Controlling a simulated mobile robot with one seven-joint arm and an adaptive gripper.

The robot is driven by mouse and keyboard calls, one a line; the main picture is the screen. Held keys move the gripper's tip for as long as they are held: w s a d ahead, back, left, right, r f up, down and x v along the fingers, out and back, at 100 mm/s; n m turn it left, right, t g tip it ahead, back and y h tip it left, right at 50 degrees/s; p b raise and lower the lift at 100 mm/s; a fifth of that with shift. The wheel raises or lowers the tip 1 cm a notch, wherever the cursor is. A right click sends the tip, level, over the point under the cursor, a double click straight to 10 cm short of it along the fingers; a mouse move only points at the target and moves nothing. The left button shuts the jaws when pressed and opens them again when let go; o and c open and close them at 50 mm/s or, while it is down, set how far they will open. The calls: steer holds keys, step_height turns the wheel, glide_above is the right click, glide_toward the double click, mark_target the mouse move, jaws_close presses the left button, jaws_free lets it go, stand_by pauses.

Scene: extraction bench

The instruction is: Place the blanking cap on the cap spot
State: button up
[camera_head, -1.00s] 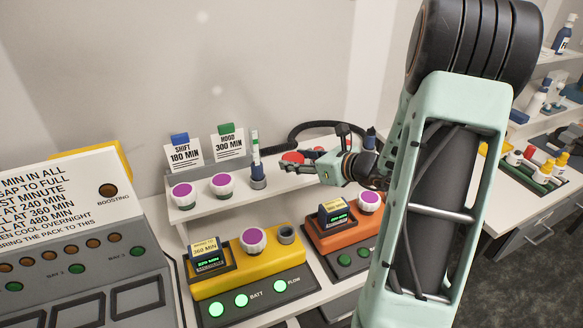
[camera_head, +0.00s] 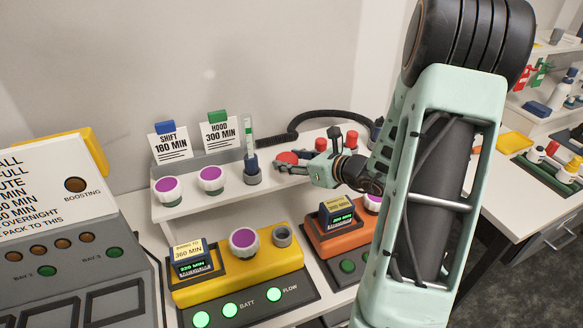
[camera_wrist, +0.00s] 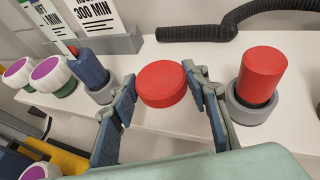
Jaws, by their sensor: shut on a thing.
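The blanking cap appears to be the flat red disc (camera_wrist: 161,84), which sits between my fingertips in the wrist view. It also shows in the head view (camera_head: 287,157), over the white shelf. My gripper (camera_wrist: 163,90) is shut on its sides; it also shows in the head view (camera_head: 296,166). I cannot tell whether the cap touches the shelf or hangs just above it. I cannot make out a marked cap spot.
Left of the cap, a blue-based tube stands in a grey holder (camera_wrist: 104,93). To its right, a red cylinder (camera_wrist: 262,72) stands in a grey ring. A black hose (camera_wrist: 215,29) lies behind. The white shelf (camera_wrist: 155,122) has bare surface in front. Purple-topped knobs (camera_head: 211,180) stand left.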

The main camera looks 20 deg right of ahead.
step_height(320, 180, down, 2)
steer(key=shift+s+f+b, duration=0.1)
steer(key=shift+b, duration=0.3)
steer(key=o, duration=1.2)
steer(key=shift+o, duration=0.2)
steer(key=shift+s+d+r, duration=0.15)
steer(key=shift+r, duration=0.1)
steer(key=v, duration=1.1)
steer(key=shift+s, duration=0.3)
